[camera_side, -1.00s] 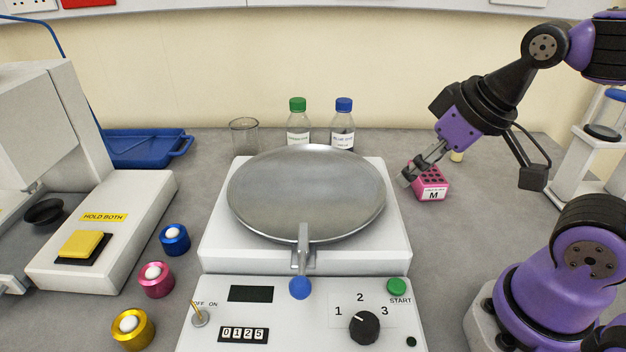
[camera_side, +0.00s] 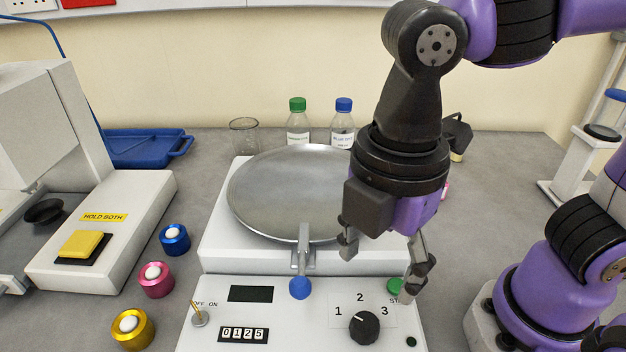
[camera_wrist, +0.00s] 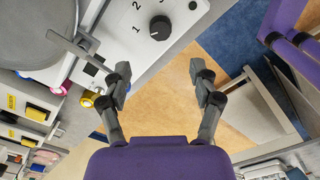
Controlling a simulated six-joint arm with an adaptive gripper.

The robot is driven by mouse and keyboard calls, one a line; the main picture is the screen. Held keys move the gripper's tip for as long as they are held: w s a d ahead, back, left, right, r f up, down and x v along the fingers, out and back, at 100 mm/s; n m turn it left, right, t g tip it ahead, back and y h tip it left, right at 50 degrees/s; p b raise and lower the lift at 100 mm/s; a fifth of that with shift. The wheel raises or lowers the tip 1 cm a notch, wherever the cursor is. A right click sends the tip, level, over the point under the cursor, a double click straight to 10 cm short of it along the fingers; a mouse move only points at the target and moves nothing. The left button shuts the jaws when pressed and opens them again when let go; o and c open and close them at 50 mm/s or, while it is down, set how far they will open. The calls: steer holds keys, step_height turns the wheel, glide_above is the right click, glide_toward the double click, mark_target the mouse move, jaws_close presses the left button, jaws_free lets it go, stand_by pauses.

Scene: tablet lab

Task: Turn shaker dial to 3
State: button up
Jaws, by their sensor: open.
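The shaker dial (camera_side: 364,328) is a black round knob on the white front panel (camera_side: 275,318), with 1, 2 and 3 printed around it. Its white mark points up and left, towards the 1. The dial also shows at the top of the wrist view (camera_wrist: 160,28). My gripper (camera_side: 385,268) is open and empty, pointing down above the right part of the shaker, above and behind the dial in the side view. In the wrist view its fingertips (camera_wrist: 160,82) are apart, with the dial beyond them. It touches nothing that I can see.
A round metal pan (camera_side: 290,190) lies on the shaker, with a blue-knobbed lever (camera_side: 300,287) in front. The green START button (camera_side: 396,286) is partly hidden by my finger. A toggle switch (camera_side: 198,318) and counter (camera_side: 243,335) are left on the panel. Bottles (camera_side: 298,125) stand behind.

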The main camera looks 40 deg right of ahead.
mark_target(366, 322)
step_height(366, 322, down, 10)
steer(key=shift+f, duration=0.1)
stand_by(0.4)
jaws_close()
